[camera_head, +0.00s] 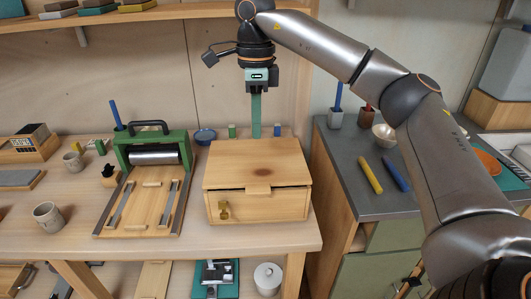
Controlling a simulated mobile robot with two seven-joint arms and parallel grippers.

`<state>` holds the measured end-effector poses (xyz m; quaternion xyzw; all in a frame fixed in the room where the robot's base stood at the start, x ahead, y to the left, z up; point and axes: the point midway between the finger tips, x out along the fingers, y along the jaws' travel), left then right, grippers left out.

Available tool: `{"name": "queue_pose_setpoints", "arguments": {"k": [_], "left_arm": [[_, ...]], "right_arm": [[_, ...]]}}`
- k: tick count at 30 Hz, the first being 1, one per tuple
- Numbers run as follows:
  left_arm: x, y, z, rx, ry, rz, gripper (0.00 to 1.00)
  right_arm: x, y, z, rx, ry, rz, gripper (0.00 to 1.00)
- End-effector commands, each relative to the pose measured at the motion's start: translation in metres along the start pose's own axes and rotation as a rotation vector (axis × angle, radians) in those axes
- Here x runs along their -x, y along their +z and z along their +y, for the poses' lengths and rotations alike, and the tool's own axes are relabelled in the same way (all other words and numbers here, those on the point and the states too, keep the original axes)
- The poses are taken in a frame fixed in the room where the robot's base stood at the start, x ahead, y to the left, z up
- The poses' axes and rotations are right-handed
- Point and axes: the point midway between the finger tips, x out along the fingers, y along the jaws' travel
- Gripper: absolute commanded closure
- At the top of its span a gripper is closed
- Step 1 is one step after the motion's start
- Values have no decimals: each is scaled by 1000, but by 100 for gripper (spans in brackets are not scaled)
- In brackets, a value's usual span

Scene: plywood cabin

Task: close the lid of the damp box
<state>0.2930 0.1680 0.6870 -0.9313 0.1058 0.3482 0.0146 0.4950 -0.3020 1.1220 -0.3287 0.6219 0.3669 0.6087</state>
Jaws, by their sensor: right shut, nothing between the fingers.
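The damp box, a pale wooden box (275,208), stands on the bench in the middle. Its lid (230,165) lies over it almost flat, with a thin dark gap under its front edge. A brass latch (224,210) is on the left of the front. My right gripper (257,90) is shut and empty, pointing down above and behind the lid. A teal strip (256,118) shows below it, down to the box's back edge; I cannot tell whether it belongs to the gripper. My left gripper is not in view.
A green roller press (155,155) stands close left of the box. Small pots, a blue bowl (204,136) and small blocks sit behind. To the right is a grey-topped cabinet (345,190) with yellow and blue sticks. The bench front before the box is clear.

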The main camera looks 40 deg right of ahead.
Motion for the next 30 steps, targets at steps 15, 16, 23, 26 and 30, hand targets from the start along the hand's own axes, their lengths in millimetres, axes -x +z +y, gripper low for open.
{"name": "queue_pose_setpoints", "arguments": {"k": [15, 16, 23, 26, 30], "left_arm": [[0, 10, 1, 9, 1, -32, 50], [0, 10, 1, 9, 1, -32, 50], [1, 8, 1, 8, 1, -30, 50], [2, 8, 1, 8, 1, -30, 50], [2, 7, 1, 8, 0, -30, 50]], "right_arm": [[-70, -2, 0, -9, 17, 14, 100], [-77, -2, 0, -9, 17, 14, 100], [-117, -2, 1, -10, 15, 12, 100], [-128, -2, 1, -10, 14, 11, 100], [-137, -2, 1, -10, 14, 11, 100]]}}
